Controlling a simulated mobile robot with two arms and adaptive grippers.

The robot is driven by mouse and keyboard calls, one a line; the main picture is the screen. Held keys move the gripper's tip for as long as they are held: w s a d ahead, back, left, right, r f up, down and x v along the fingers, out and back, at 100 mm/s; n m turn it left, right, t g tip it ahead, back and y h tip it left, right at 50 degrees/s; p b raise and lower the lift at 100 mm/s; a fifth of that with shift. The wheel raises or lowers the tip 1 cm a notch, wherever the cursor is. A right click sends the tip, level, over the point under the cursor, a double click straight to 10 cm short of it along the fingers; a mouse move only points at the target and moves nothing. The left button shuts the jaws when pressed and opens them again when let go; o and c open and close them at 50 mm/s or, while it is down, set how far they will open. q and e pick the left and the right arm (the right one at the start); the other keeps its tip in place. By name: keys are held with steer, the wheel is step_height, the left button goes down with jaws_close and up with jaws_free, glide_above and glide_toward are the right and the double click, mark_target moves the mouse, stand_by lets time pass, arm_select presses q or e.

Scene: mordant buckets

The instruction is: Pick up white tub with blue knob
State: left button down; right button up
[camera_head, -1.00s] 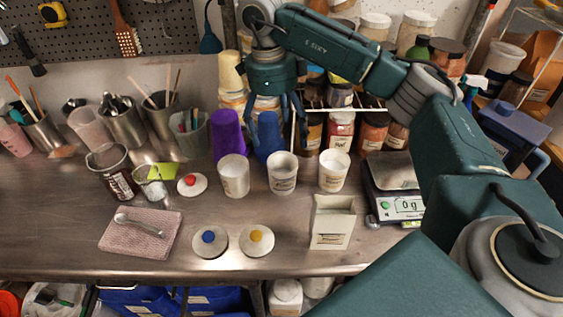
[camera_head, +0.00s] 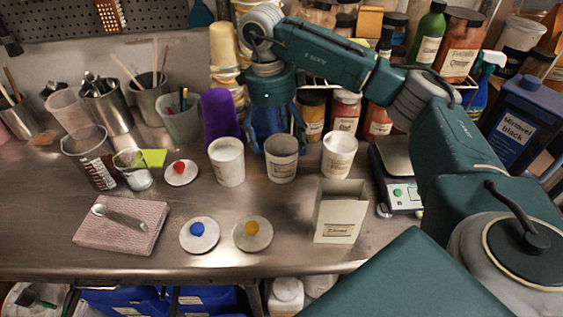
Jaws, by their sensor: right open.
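A round white lid with a blue knob (camera_head: 199,235) lies flat at the front of the steel bench. I see no tub wearing a blue knob. Three open white tubs stand in a row behind the lids: the left tub (camera_head: 227,163), the middle tub (camera_head: 281,160) and the right tub (camera_head: 339,156). My right gripper (camera_head: 275,148) is open and points down, just behind the left and middle tubs. My left gripper is not in view.
Lids with a yellow knob (camera_head: 252,234) and a red knob (camera_head: 181,172) lie nearby. A white carton (camera_head: 338,222) and a scale (camera_head: 396,180) stand right. A purple cup (camera_head: 219,117) stands beside my gripper. A spoon lies on a pink cloth (camera_head: 118,239). The front edge is mostly clear.

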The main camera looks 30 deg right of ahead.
steer(key=f, duration=0.2)
steer(key=shift+s+d+f, duration=0.15)
steer(key=shift+d+f, duration=0.05)
steer(key=shift+f, duration=0.2)
steer(key=f, duration=0.1)
steer(key=f+p, duration=0.2)
steer(key=f, duration=0.1)
steer(key=shift+s+d+f, duration=0.1)
steer(key=shift+s, duration=0.25)
steer(key=shift+f, duration=0.45)
steer(key=c, duration=1.4)
